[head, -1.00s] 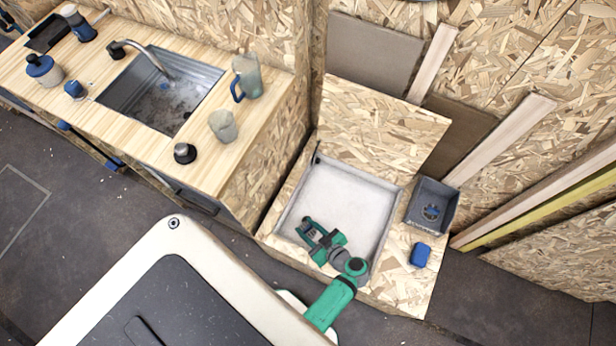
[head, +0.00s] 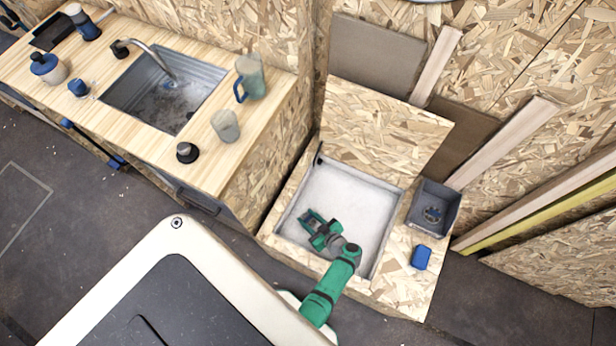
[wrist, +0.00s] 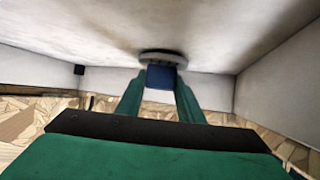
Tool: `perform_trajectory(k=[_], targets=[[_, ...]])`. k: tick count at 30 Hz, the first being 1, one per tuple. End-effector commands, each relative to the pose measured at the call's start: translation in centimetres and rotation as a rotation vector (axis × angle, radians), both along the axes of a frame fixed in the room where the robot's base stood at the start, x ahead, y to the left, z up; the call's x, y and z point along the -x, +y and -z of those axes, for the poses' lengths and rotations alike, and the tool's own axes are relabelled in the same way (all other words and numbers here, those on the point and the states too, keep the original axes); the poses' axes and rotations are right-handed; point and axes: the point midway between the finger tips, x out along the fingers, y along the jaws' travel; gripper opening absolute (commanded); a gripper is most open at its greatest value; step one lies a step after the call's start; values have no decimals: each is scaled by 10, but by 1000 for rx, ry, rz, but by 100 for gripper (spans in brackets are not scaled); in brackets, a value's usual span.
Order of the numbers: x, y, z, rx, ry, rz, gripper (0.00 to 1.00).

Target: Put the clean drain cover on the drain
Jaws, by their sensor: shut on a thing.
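My gripper (head: 313,224) is low inside the white shower tray (head: 345,190). In the wrist view my gripper (wrist: 160,90) has its two green fingers shut on the blue knob of a round grey drain cover (wrist: 162,57). The disc is right at the tray floor; I cannot tell whether it touches. The drain itself is not visible and may be under the cover or my arm. Another grey round piece with blue on it, perhaps a second drain cover (head: 432,213), lies in a dark grey bin to the right of the tray.
The grey bin (head: 447,196) and a blue block (head: 421,257) are on the wooden surround right of the tray. A raised wooden lid (head: 385,125) stands behind it. A counter with a sink (head: 165,85) is at the left. Tray walls close in around my gripper.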

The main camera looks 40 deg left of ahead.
Motion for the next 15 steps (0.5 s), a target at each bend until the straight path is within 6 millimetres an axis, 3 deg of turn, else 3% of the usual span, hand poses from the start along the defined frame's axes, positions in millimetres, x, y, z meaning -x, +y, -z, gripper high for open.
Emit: perform_trajectory(k=[11,12,14,15], targets=[[0,0,3,0,-1,0,11],[0,0,3,0,-1,0,39],[0,0,3,0,-1,0,53],[0,0,3,0,-1,0,53]])
